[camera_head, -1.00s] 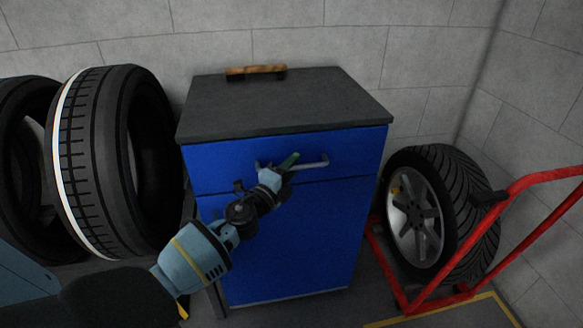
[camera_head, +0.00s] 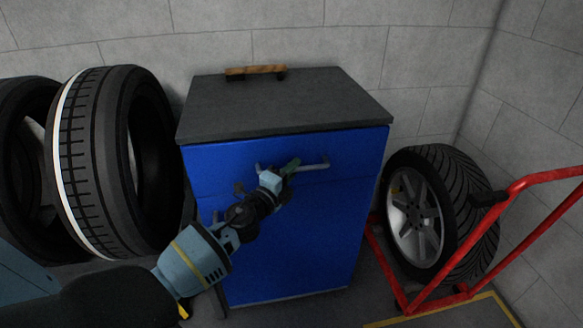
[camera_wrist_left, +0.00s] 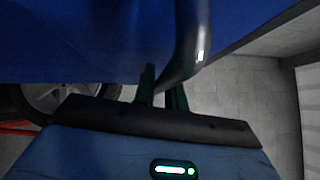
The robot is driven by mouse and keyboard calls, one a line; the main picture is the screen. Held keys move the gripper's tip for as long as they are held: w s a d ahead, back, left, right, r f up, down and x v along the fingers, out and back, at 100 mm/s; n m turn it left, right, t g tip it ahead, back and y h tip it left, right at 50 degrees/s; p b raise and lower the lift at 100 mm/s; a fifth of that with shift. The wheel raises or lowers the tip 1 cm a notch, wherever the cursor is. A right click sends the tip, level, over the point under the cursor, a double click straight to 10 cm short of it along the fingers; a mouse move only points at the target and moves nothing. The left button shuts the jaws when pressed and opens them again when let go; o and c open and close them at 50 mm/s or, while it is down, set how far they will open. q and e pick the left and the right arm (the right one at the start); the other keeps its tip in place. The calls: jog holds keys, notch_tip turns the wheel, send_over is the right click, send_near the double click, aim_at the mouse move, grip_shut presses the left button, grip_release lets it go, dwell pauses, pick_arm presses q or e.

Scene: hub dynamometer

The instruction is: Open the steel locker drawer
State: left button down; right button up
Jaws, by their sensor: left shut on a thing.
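The steel locker (camera_head: 250,260) is a blue cabinet with a dark grey top, standing against the wall. Its drawer front (camera_head: 220,170) is at the top, with a horizontal bar handle (camera_head: 318,165). The drawer front sits close to the cabinet, perhaps slightly out; any gap is too small to tell. My left gripper (camera_head: 288,170) is shut on the handle, near its middle, and hides part of it. In the left wrist view the fingers (camera_wrist_left: 160,90) are at the curved grey handle bar (camera_wrist_left: 188,50), beneath the blue front. My right gripper is not in view.
A wooden-handled tool (camera_head: 255,70) lies on the locker top. Upright tyres (camera_head: 100,160) stand at the left. A wheel with a metal rim (camera_head: 440,210) rests by a red trolley frame (camera_head: 520,190) at the right. Bare floor shows in front of the locker.

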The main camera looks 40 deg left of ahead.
pick_arm(q)
jog(key=s+d, duration=1.5)
jog(key=d, duration=0.3)
jog(key=shift+p, duration=0.4)
jog(key=shift+s, duration=0.1)
jog(key=c, duration=1.5)
grip_release()
jog(key=shift+o, duration=0.2)
jog(key=s+f+b, duration=0.1)
jog(key=s+b, duration=0.2)
jog(key=s, duration=0.4)
jog(key=shift+s+d, duration=0.2)
jog(key=shift+s, duration=0.2)
